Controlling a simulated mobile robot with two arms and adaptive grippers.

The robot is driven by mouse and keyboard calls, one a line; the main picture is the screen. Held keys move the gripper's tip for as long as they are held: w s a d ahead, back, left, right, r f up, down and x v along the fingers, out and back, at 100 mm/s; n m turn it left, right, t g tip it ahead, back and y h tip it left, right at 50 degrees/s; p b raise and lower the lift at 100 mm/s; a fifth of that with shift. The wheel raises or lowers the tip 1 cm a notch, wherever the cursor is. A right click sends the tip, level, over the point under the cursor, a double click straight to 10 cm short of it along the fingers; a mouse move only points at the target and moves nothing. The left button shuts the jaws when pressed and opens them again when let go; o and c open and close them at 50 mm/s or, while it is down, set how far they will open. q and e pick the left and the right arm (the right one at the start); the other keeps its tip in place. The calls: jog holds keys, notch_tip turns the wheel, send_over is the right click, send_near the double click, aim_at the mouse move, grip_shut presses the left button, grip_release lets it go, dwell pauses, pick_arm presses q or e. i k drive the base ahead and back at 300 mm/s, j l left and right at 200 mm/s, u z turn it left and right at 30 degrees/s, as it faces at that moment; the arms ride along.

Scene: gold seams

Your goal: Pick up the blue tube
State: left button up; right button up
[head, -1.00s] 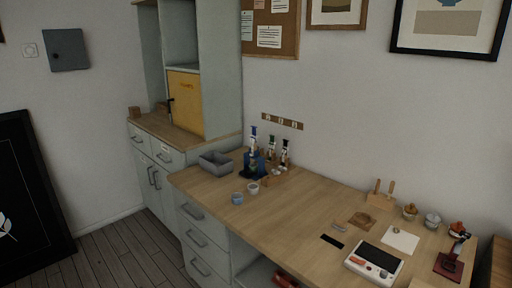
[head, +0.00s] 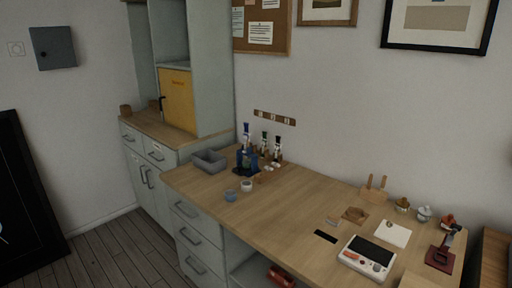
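The blue tube (head: 246,131) stands upright near the back left of the wooden workbench (head: 285,203). It has a blue top and a pale middle, and its lower part merges with a dark blue object (head: 246,160), so I cannot tell how it is held. Two similar tubes stand to its right, one with a dark green top (head: 265,140) and one with a black top (head: 278,146). Neither of my grippers is in view.
A grey open bin (head: 209,162) sits left of the tubes. A white device (head: 366,258) and a dark red stand (head: 440,257) are at the right. The bench's middle is clear.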

aim_at(245, 136)
jog(key=i+j+z, duration=0.1)
jog(key=z, duration=0.3)
jog(key=i+j+z, duration=0.15)
jog(key=z, duration=0.25)
jog(key=i+j+z, duration=0.1)
jog(key=j+z, duration=0.25)
jog(key=i+j+z, duration=0.25)
jog(key=j, duration=0.65)
jog(key=i+j+z, duration=0.25)
jog(key=j, duration=0.65)
jog(key=j+z, duration=0.2)
jog(key=j, duration=0.7)
